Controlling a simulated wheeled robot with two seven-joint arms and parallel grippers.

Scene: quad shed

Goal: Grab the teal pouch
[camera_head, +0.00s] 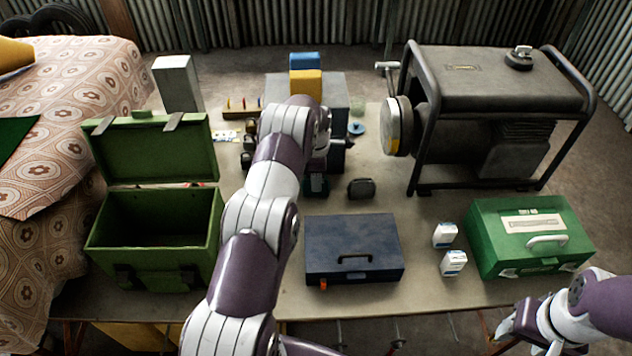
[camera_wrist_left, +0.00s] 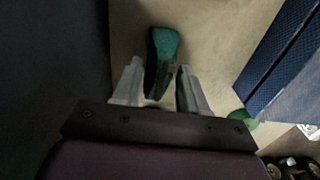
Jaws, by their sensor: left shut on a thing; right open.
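The teal pouch (camera_wrist_left: 165,43) stands between the two fingers of my left gripper (camera_wrist_left: 158,88) in the left wrist view. The left gripper is shut on it, with its teal end showing beyond the fingertips. My right gripper (camera_head: 512,322) is open and empty at the lower right, by the table's front edge.
An open green box (camera_head: 150,262) stands at left. A dark blue case (camera_head: 353,240) lies in front of the hand. A small dark object (camera_head: 361,189) sits right of the pouch. A green first-aid box (camera_head: 528,237), white bottles (camera_head: 445,235) and a generator (camera_head: 480,115) fill the right.

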